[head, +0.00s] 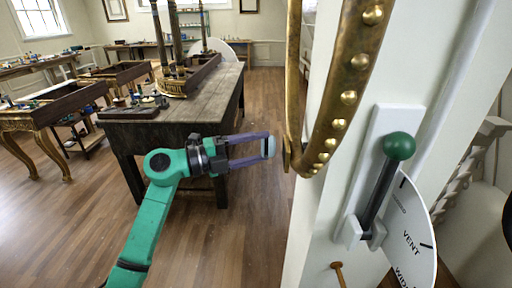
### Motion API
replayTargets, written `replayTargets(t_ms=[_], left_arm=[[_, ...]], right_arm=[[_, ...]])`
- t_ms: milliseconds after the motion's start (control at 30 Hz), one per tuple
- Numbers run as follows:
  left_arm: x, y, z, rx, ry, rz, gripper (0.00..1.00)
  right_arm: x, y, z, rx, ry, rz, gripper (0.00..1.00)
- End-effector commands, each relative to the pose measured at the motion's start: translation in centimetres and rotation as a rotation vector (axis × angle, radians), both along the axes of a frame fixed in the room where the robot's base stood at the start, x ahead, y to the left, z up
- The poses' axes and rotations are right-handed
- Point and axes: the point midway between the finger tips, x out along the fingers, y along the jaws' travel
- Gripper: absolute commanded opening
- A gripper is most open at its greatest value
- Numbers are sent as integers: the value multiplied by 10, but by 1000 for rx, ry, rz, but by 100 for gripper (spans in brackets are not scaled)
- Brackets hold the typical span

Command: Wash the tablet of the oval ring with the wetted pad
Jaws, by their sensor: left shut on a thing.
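My left gripper (265,147) reaches in from the left on a green arm, its two purple-grey fingers pointing right. It is shut on a small pale grey-green pad (269,148) at the fingertips. The oval ring (343,110) is a brass band with round studs, its top cut off by the picture edge. A small brass plate (287,155), perhaps the tablet, shows nearly edge-on at the ring's lower left. The pad is just left of it in the picture, with a narrow visible gap. The plate's face is hidden. My right gripper is not in view.
A white post (336,190) stands beside the ring, bearing a lever with a green knob (399,146) and a white VENT dial (405,236). A small peg (338,270) sticks out below. A dark wooden table (215,96) stands behind my arm. Open floor (255,240) lies below the gripper.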

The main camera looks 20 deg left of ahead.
Motion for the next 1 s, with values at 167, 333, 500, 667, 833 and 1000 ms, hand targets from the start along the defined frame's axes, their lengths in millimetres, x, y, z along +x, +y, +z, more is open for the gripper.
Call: replayTargets(t_ms=[167,333,500,667,833,1000], left_arm=[[0,-1,0,0,0,0,20],[1,-4,1,0,0,0,20],[2,-7,0,0,0,0,20],[3,-10,1,0,0,0,20],[4,-14,1,0,0,0,20],[5,-17,1,-1,-1,0,20]], right_arm=[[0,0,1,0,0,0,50],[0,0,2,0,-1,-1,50],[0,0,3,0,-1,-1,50],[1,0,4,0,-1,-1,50],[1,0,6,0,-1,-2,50],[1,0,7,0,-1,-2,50]])
